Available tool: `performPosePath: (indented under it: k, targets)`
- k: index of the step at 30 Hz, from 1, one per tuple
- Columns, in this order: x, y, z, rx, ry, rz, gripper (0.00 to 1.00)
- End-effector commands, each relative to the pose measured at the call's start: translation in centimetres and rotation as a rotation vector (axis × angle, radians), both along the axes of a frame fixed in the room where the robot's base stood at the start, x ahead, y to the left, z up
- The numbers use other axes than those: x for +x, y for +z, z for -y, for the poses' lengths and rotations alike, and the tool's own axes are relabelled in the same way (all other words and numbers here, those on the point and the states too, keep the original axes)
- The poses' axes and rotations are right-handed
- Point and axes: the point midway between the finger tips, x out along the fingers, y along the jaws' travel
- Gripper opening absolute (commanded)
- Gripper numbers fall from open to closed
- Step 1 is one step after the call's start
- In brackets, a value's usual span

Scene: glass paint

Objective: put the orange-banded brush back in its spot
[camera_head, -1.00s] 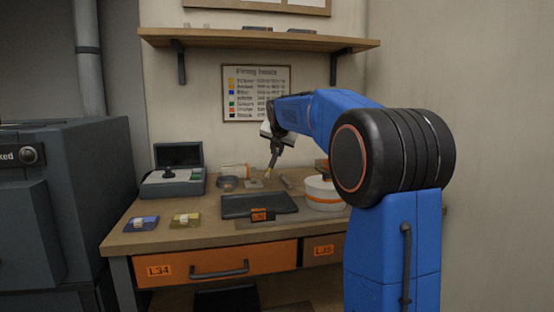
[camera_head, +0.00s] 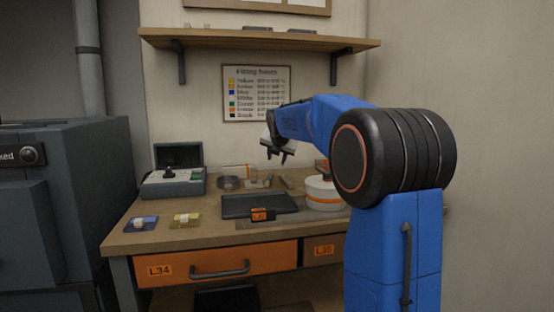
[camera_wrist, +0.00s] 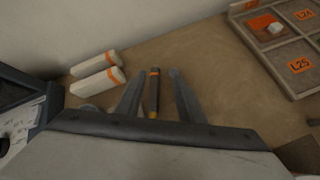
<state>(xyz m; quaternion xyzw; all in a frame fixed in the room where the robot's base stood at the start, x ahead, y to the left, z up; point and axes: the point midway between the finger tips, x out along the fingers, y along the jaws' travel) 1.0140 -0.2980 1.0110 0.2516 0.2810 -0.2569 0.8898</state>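In the head view my gripper (camera_head: 276,154) hangs above the back of the bench, fingers spread and empty. The wrist view shows both fingertips of my gripper (camera_wrist: 152,78) apart. A small item below my gripper in the head view may be the brush, but it is too small to tell. I cannot tell what supports the brush.
A compartment tray (camera_wrist: 268,57) labelled L24 and L25 is at the right. On the bench (camera_head: 150,236) stand a dark tray (camera_head: 240,206), a white pot (camera_head: 321,190) and an open grey case (camera_head: 175,187).

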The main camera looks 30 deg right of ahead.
Motion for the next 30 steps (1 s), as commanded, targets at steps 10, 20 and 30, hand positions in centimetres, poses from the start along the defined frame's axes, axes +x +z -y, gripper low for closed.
performPosePath:
  k: [10,20,30]
  targets:
    - [-3.5,3.3,-1.6,-0.001,0.001,0.003,0.35]
    - [-7.4,6.7,-3.3,0.0,0.0,0.001,0.35]
    - [-8.5,7.6,-3.8,0.0,0.0,0.0,0.35]
